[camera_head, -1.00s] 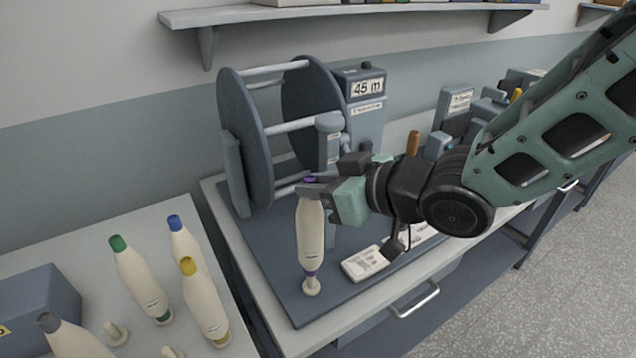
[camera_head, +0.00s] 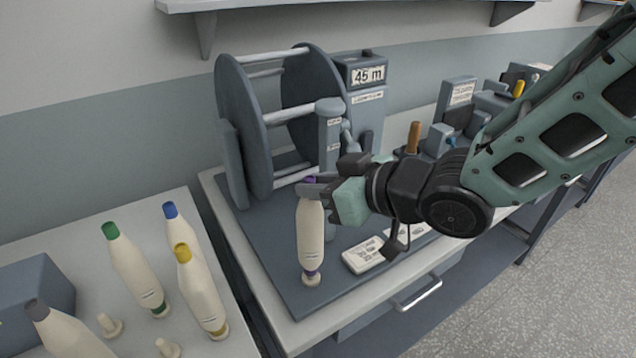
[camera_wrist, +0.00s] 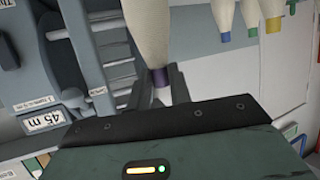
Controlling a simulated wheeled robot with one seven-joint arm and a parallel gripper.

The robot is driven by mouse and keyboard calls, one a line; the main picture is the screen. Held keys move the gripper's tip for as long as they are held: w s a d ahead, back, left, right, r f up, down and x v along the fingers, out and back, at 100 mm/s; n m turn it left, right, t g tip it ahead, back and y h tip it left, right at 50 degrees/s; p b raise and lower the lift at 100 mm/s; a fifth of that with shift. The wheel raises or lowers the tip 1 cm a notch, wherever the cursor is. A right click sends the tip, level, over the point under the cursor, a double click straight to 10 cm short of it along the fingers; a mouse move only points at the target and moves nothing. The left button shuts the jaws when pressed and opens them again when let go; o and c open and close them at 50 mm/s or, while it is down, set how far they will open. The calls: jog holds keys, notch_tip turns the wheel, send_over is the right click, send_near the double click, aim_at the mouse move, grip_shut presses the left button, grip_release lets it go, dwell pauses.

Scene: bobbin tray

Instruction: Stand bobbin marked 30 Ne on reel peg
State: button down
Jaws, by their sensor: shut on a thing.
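A cream bobbin with purple bands at its top and base (camera_head: 311,238) stands upright at the front of the dark reel base plate. My gripper (camera_head: 311,190) is shut on its purple top. The bobbin's foot sits at or over a pale peg (camera_head: 311,280); I cannot tell whether it is fully seated. In the wrist view the bobbin's purple end (camera_wrist: 160,77) lies between my gripper's fingers (camera_wrist: 164,88). No 30 Ne marking is readable on it.
The reel (camera_head: 245,130) with its 45 m counter (camera_head: 367,76) stands behind. A white card device (camera_head: 362,256) lies right of the bobbin. Bobbins with green (camera_head: 137,270), blue (camera_head: 182,235), yellow (camera_head: 202,290) and grey (camera_head: 68,330) tops stand on pegs on the left table.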

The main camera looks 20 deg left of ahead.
jog(key=shift+f+b, duration=0.7)
jog(key=shift+f, duration=0.25)
jog(key=c, duration=1.2)
grip_release()
jog(key=b+v, duration=0.1)
jog(key=v, duration=1.6)
jog(key=shift+s+d+r+b, duration=0.1)
jog(key=shift+d+b, duration=0.05)
jog(key=shift+b, duration=0.15)
